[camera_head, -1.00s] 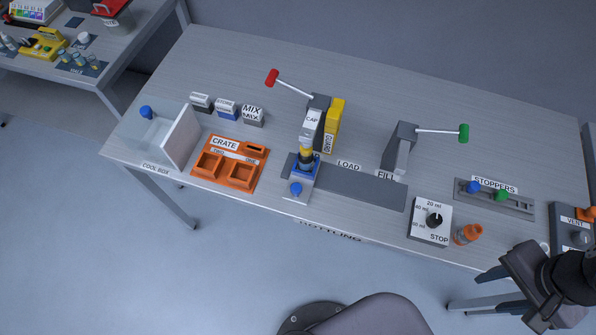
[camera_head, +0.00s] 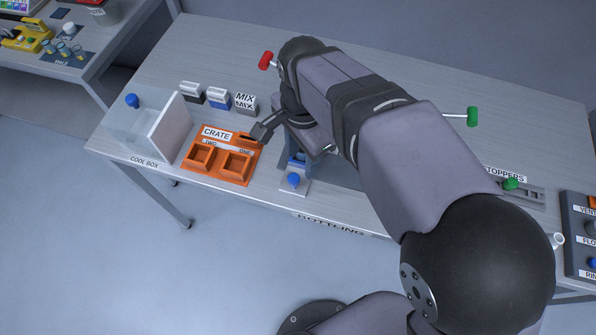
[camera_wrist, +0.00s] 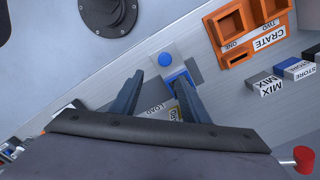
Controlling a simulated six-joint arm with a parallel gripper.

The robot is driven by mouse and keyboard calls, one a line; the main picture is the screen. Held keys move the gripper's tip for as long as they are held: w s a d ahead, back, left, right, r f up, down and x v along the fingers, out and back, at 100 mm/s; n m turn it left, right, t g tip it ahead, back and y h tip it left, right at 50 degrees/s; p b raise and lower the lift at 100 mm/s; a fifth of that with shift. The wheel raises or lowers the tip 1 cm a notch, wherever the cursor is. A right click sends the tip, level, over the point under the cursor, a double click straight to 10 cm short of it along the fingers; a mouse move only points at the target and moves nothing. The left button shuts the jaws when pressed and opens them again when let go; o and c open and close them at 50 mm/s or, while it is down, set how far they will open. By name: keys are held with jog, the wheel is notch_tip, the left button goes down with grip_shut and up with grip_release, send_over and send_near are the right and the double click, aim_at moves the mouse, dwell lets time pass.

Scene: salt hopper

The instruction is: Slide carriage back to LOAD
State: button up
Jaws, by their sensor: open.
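The carriage, a grey plate with a blue knob (camera_head: 294,180) at its front and a blue holder behind, stands at the left end of the dark track, by the CAP station. Its rear part is hidden by my arm in the head view. In the wrist view the blue knob (camera_wrist: 166,60) and the blue holder (camera_wrist: 178,77) show. My gripper (camera_head: 288,143) is open above the carriage; in the wrist view its fingers (camera_wrist: 158,77) are spread, with the right fingertip over or beside the blue holder. Contact cannot be told.
The orange crate (camera_head: 220,164) lies just left of the carriage, with the cool box (camera_head: 168,132) beyond it. The red-knobbed lever (camera_head: 266,60) stands behind my wrist. The green-knobbed lever (camera_head: 473,117) is at the right. My arm hides much of the track.

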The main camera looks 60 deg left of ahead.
aim_at(295, 178)
jog(key=shift+s+a+f, duration=0.1)
jog(key=shift+s+a, duration=0.25)
jog(key=shift+s, duration=0.4)
jog(key=shift+f+p, duration=0.9)
jog(key=shift+f, duration=2.75)
jog(key=shift+c, duration=0.4)
jog(key=shift+w+d, duration=0.1)
grip_shut()
